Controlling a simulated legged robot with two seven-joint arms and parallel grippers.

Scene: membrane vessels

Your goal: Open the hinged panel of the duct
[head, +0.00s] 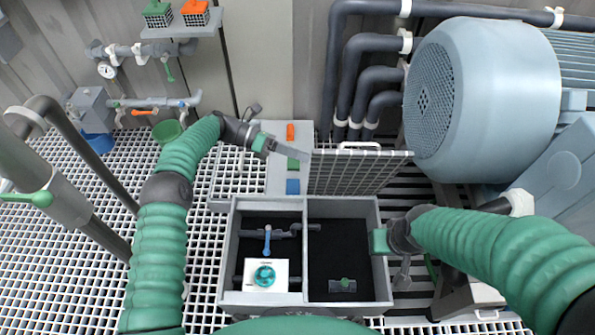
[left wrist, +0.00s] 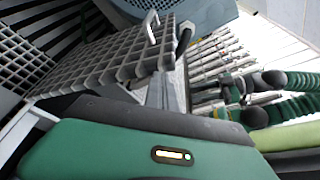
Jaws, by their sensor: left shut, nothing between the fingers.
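The hinged panel is a grey grating (head: 350,175) with a white handle (head: 360,147) on its far edge. It stands raised and tilted behind the right compartment of the grey duct box (head: 384,262), whose inside is uncovered. My left gripper (head: 301,155) is shut and empty, its fingertips at the panel's left edge; I cannot tell whether they touch. The left wrist view shows the grating (left wrist: 105,62) and handle (left wrist: 150,28) just beyond the fingers (left wrist: 163,92). My right gripper (head: 382,242) is over the box's right wall, its fingers unclear.
The left compartment holds a blue-handled valve (head: 267,240) and a white plate with a teal knob (head: 264,275). A small green-knobbed part (head: 343,285) lies in the right one. A large blue motor (head: 480,95) and dark pipes (head: 350,75) stand behind the panel.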

